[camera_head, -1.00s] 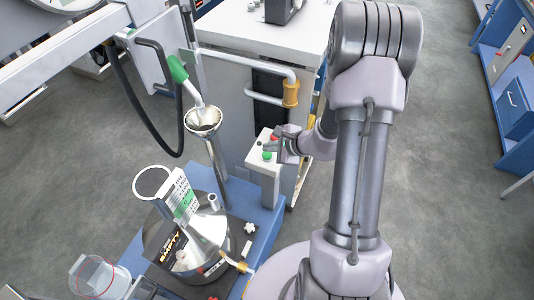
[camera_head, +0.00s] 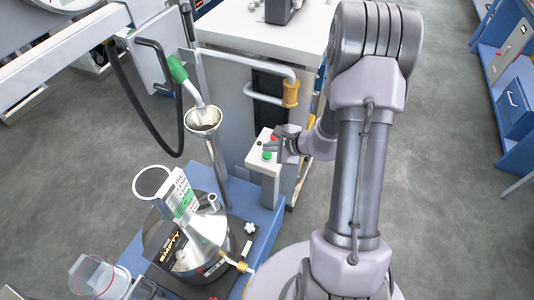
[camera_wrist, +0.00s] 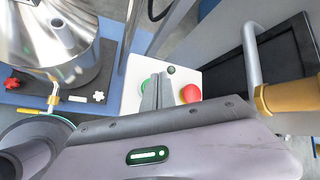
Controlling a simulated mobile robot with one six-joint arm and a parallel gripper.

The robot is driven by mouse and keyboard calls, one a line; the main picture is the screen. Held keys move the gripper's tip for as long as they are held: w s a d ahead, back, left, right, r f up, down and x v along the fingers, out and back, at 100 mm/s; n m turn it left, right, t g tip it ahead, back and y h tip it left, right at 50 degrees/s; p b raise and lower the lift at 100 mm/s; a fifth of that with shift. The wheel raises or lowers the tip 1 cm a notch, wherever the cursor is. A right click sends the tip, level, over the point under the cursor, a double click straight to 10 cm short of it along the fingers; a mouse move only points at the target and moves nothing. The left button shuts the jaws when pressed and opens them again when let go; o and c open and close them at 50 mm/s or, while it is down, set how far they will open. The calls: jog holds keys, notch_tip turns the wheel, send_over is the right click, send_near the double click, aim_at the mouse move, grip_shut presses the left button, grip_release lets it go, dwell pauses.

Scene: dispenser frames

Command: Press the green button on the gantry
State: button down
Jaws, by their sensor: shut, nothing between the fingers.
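The green button (camera_head: 267,156) is on top of a pale control box (camera_head: 258,163) on a post, beside a red button (camera_head: 274,138). In the wrist view the green button (camera_wrist: 147,84) is partly hidden behind my fingers, and the red button (camera_wrist: 190,93) lies just to their right. A small dark button (camera_wrist: 171,70) is beyond them. My gripper (camera_head: 268,145) is shut and empty, with its fingertips over the box close to the green button; it also shows in the wrist view (camera_wrist: 158,84). I cannot tell whether it touches the button.
A steel vessel (camera_head: 204,232) stands on the blue base (camera_head: 266,219) left of the box, below a funnel (camera_head: 203,120) and a green-handled nozzle (camera_head: 178,69). Grey floor is open at the right.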

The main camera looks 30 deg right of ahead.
aim_at(269, 156)
jog(key=shift+f, duration=0.15)
jog(key=shift+f+b, duration=0.3)
jog(key=shift+b, duration=0.4)
jog(key=shift+f+b, duration=0.45)
jog(key=shift+b, duration=0.2)
jog(key=shift+r, duration=0.1)
dwell(0.5)
jog(key=shift+r+p, duration=0.45)
jog(key=shift+r, duration=0.35)
jog(key=shift+r, duration=0.1)
jog(key=shift+r+p, duration=1.65)
jog(key=shift+r, duration=0.85)
